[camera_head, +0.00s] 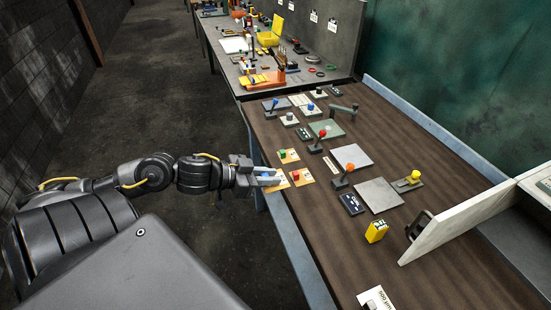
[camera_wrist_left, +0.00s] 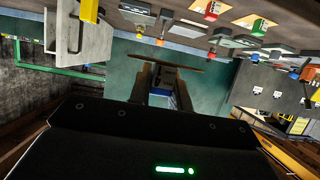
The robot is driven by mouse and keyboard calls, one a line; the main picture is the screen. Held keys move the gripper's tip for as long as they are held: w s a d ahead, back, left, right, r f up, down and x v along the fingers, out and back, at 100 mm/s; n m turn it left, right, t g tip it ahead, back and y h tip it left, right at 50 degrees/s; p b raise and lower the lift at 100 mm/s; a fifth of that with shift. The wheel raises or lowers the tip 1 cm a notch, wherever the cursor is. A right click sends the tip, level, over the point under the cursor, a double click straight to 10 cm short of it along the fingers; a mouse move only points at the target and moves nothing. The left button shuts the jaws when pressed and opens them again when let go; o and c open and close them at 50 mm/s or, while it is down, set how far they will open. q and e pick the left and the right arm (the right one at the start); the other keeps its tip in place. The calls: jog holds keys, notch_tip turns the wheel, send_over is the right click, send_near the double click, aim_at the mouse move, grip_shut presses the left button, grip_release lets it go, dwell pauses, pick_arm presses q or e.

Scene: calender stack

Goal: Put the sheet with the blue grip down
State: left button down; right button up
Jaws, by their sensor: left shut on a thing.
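My left gripper (camera_head: 268,178) is over the table's left edge, beside small tan plates with coloured blocks. It is shut on a blue grip (camera_head: 264,170), of which only a little shows between the fingers. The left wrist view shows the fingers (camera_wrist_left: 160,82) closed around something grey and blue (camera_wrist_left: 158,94). A thin brown strip (camera_wrist_left: 160,62) lies across just beyond the fingertips; it may be the sheet seen edge-on. The sheet's face cannot be made out. My right gripper is not in view.
The brown table (camera_head: 445,265) holds grey plates (camera_head: 378,195), several coloured-knob levers (camera_head: 340,182) and a yellow block (camera_head: 376,231). An upright pale panel (camera_head: 455,222) with a dark handle stands at right. A cluttered bench (camera_head: 300,75) is behind. Bare wood lies at the front.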

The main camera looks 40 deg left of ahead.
aim_at(268, 191)
pick_arm(q)
jog(key=shift+m+g+h, duration=0.3)
jog(key=shift+m+h, duration=0.3)
jog(key=shift+h, duration=0.1)
jog(key=s+d+f, duration=0.2)
jog(key=f, duration=0.1)
jog(key=shift+s+f, duration=0.15)
jog(key=shift+s, duration=0.05)
jog(key=w+d+r+m+g+h, duration=0.3)
jog(key=w+d+r, duration=0.1)
jog(key=d, duration=0.6)
jog(key=shift+w+r+m+g, duration=0.15)
jog(key=shift+r+m+g, duration=0.2)
jog(key=shift+r, duration=0.2)
